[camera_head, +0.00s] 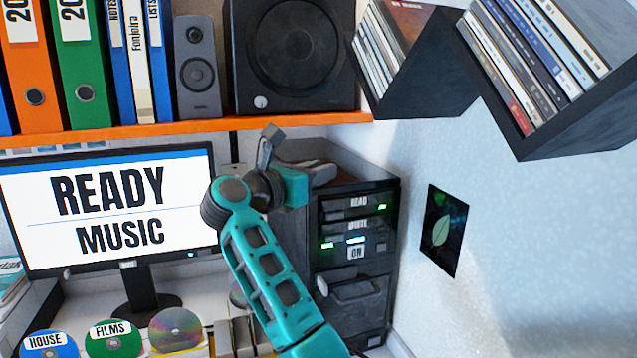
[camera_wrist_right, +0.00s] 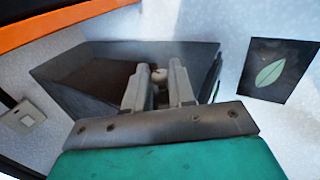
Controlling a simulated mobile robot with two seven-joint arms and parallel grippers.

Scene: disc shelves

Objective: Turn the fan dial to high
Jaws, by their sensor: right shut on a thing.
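My right gripper (camera_head: 322,172) is over the top of the dark computer tower (camera_head: 352,283), just below the orange shelf. In the right wrist view my right gripper (camera_wrist_right: 158,78) has its two grey fingers close together on a small pale rounded piece, likely the fan dial (camera_wrist_right: 159,73). Only a bit of it shows between the fingers. Its marks and its setting cannot be read. In the head view the dial is hidden by my gripper and wrist. My left gripper is not in view.
An orange shelf (camera_head: 200,128) with binders and speakers runs above my wrist. A monitor (camera_head: 110,205) reading "READY MUSIC" stands left of my arm. Disc shelves (camera_head: 425,85) hang on the right wall. A leaf picture (camera_head: 444,231) hangs right of the tower.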

